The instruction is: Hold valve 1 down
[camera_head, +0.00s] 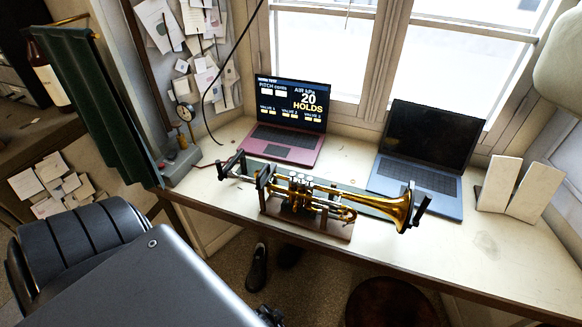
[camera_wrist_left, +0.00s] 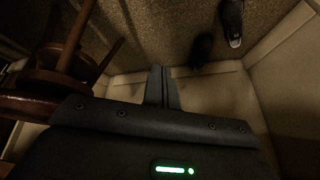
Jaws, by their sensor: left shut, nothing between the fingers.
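A brass horn (camera_head: 398,210) lies level in a wooden stand (camera_head: 310,223) on the workbench, its bell to the right. Its valves (camera_head: 300,183) stand upright near the middle, too small to tell which is valve 1 or whether any is pressed. Dark clamp-like pieces sit at both ends of the horn. My left gripper (camera_wrist_left: 162,88) is shut and empty in the left wrist view, over the floor and away from the horn. My right gripper is not in view.
A red laptop (camera_head: 287,142) behind the horn reads "AIR kPa 20 HOLDS" above valve labels. A blue laptop (camera_head: 417,187) stands right of it, screen dark. A gauge box (camera_head: 180,165) is at the bench's left end. In the wrist view, a wooden stool (camera_wrist_left: 50,80) and shoes (camera_wrist_left: 231,22) show.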

